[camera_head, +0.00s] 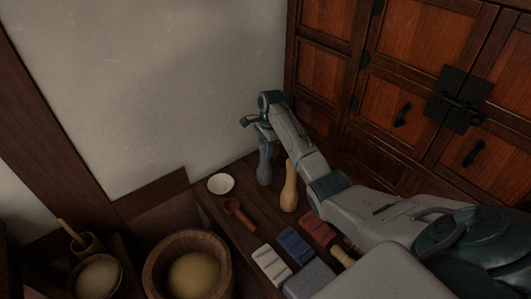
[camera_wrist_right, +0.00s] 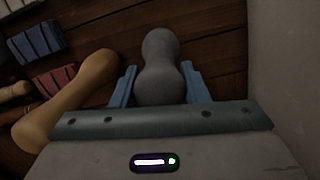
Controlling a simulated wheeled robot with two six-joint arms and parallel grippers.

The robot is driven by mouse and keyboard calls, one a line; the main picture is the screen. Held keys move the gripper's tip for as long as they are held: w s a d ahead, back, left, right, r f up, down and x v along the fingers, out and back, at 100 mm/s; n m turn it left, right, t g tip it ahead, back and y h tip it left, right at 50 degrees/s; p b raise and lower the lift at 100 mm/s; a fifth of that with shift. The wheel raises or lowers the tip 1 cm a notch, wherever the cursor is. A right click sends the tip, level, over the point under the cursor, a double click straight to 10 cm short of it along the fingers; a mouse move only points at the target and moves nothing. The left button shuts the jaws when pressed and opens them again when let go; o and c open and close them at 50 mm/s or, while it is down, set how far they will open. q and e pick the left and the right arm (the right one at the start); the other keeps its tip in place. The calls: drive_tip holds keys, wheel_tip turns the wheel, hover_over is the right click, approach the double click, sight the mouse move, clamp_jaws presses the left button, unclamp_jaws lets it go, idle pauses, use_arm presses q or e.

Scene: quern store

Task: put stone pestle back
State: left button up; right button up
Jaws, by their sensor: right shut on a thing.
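The grey stone pestle (camera_head: 264,163) hangs upright or nearly so under my right gripper (camera_head: 260,131), at the back of the dark wooden bench (camera_head: 255,238) near the pale wall. In the right wrist view the pestle (camera_wrist_right: 162,58) lies between the two blue fingers of the gripper (camera_wrist_right: 161,88), which are shut on it. Its rounded end points away from the palm. I cannot tell whether its lower end touches the bench. My left gripper is not in view.
A tan gourd-shaped piece (camera_head: 289,190) stands close right of the pestle. A white bowl (camera_head: 221,184) and a red tool (camera_head: 238,212) lie to the left. White (camera_head: 271,264), blue (camera_head: 295,244) and red (camera_head: 318,228) blocks lie in front. A wooden cabinet (camera_head: 420,75) stands behind.

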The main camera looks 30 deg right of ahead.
wheel_tip(320, 180, down, 3)
drive_tip(key=shift+r, duration=0.15)
drive_tip(key=shift+f, duration=0.25)
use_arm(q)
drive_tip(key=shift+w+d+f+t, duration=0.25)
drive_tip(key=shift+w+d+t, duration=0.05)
use_arm(e)
drive_tip(key=o, duration=1.2)
drive_tip(key=shift+s+f, duration=0.1)
use_arm(q)
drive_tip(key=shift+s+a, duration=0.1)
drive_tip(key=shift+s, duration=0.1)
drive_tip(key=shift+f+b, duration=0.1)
drive_tip(key=shift+b, duration=0.2)
use_arm(e)
drive_tip(key=r, duration=0.4)
drive_tip(key=r+p, duration=0.1)
drive_tip(key=r, duration=0.1)
drive_tip(key=shift+d, duration=0.35)
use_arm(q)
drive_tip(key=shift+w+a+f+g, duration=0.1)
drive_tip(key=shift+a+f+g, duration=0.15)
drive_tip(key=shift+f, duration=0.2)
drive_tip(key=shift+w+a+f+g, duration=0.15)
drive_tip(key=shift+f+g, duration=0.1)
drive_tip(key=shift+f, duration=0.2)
use_arm(e)
drive_tip(key=r, duration=0.6)
drive_tip(key=shift+d, duration=0.35)
